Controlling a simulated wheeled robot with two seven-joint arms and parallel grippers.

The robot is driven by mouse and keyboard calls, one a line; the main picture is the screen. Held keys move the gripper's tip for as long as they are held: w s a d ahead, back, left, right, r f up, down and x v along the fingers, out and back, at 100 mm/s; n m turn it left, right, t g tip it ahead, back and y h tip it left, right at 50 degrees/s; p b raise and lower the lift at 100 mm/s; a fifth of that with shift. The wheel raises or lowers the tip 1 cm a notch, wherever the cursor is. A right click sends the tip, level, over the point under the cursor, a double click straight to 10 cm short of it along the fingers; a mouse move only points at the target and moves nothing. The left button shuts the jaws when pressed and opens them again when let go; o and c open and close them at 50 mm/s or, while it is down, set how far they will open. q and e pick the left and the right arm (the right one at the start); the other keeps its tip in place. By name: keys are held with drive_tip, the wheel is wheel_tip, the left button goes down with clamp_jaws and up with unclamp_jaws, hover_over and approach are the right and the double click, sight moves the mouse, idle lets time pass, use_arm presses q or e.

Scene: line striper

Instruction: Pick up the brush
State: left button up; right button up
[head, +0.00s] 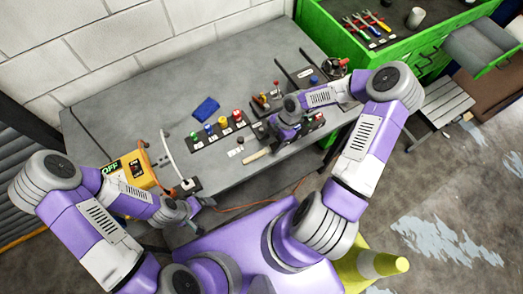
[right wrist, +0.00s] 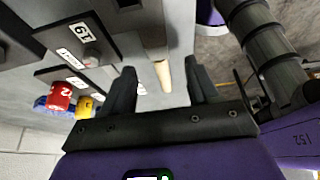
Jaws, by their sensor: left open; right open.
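The brush shows as a pale wooden handle (head: 256,154) lying near the front edge of the grey table; its other end is hidden by my right arm. In the right wrist view the handle (right wrist: 162,74) appears between the two fingers, beyond their tips. My right gripper (right wrist: 160,68) is open and empty, above the table and apart from the handle as far as I can tell. My left gripper (head: 194,222) is at the table's front left edge, below the yellow box, away from the brush; its fingers are small in view.
A yellow box marked OFF (head: 128,172) stands at the table's left. A blue cloth (head: 205,109) lies at the back. Labelled holders with coloured cans (head: 222,123) sit close behind the brush. A green tool cabinet (head: 410,50) is at the right.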

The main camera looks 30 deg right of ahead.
sight(266, 150)
drive_tip(key=x, duration=0.4)
drive_tip(key=shift+a, duration=0.15)
drive_tip(key=shift+c, duration=0.4)
clamp_jaws()
